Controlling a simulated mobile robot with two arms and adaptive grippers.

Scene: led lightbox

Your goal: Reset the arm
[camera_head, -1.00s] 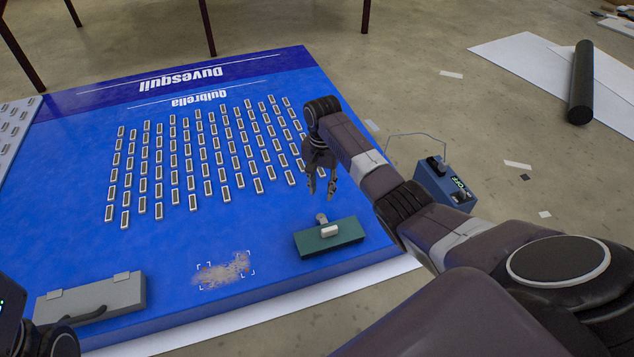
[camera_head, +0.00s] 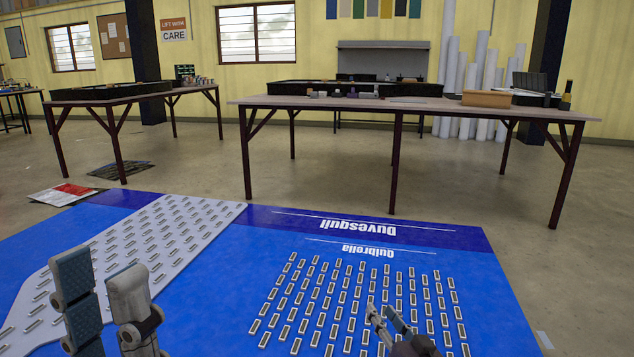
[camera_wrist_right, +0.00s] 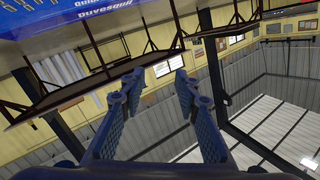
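My left gripper (camera_head: 99,276) stands upright at the bottom left of the head view. Its two fingers are apart with nothing between them, in front of the grey module sheet. My right gripper (camera_head: 382,313) shows at the bottom edge of the head view, in front of the blue panel. In the right wrist view its fingers (camera_wrist_right: 158,79) are spread and empty. That view shows the ceiling and wall, with the panel's edge at the top left. Most of both arms is out of view.
The blue lightbox panel (camera_head: 235,285) carries rows of LED modules and inverted lettering. The grey sheet of modules (camera_head: 200,213) lies on its left. A long table (camera_head: 440,105) and a left table (camera_head: 115,99) stand behind.

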